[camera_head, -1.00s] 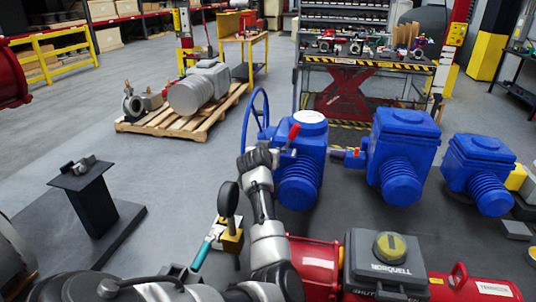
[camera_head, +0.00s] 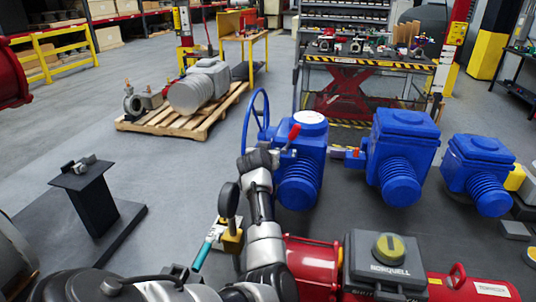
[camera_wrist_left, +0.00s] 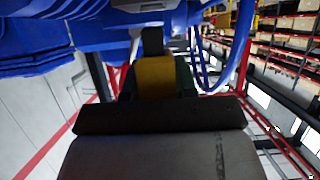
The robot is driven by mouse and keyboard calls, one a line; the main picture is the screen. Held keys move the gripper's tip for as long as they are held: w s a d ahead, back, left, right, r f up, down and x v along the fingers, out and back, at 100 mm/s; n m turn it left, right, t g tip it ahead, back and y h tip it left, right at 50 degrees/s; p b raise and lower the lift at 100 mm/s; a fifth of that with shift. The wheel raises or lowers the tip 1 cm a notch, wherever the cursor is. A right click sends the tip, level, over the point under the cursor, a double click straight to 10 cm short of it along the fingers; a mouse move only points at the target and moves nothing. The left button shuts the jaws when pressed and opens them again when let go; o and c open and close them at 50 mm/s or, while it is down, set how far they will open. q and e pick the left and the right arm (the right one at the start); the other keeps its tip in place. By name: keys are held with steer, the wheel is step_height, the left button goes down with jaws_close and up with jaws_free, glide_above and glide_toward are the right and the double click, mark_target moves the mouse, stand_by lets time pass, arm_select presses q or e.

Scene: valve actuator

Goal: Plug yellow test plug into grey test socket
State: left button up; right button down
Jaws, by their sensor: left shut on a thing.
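In the left wrist view a yellow plug (camera_wrist_left: 155,78) with a black end (camera_wrist_left: 152,41) stands out beyond the dark edge of my left gripper (camera_wrist_left: 158,115), which is shut on it. In the head view my left gripper (camera_head: 259,160) is at the near left side of the leftmost blue actuator (camera_head: 299,172), by its handwheel. The plug is hidden there. A pale grey part (camera_wrist_left: 150,6) on the blue housing shows at the top of the wrist view, just beyond the plug; I cannot tell whether it is the grey socket or whether they touch. My right gripper is out of view.
Two more blue actuators (camera_head: 403,155) (camera_head: 480,172) stand to the right. A gauge pump (camera_head: 231,238) and red actuator (camera_head: 312,262) are near my forearm.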

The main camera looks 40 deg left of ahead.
arm_select(q)
steer(key=shift+f+b, duration=0.65)
steer(key=shift+f, duration=0.8)
steer(key=o, duration=1)
steer(key=r+b, duration=0.1)
steer(key=r, duration=0.1)
steer(key=d+r+b, duration=0.1)
steer(key=r, duration=0.1)
steer(key=shift+w+r, duration=0.1)
steer(key=shift+r, duration=0.1)
steer(key=d+r+b, duration=0.1)
steer(key=d+r, duration=0.1)
steer(key=d, duration=0.1)
steer(key=w+d+r, duration=0.1)
steer(key=d+r, duration=0.1)
steer(key=d, duration=0.2)
steer(key=d+r+b, duration=0.1)
steer(key=d+r, duration=0.1)
steer(key=d, duration=0.1)
steer(key=shift+w+d+r+b, duration=0.3)
steer(key=shift+r, duration=0.05)
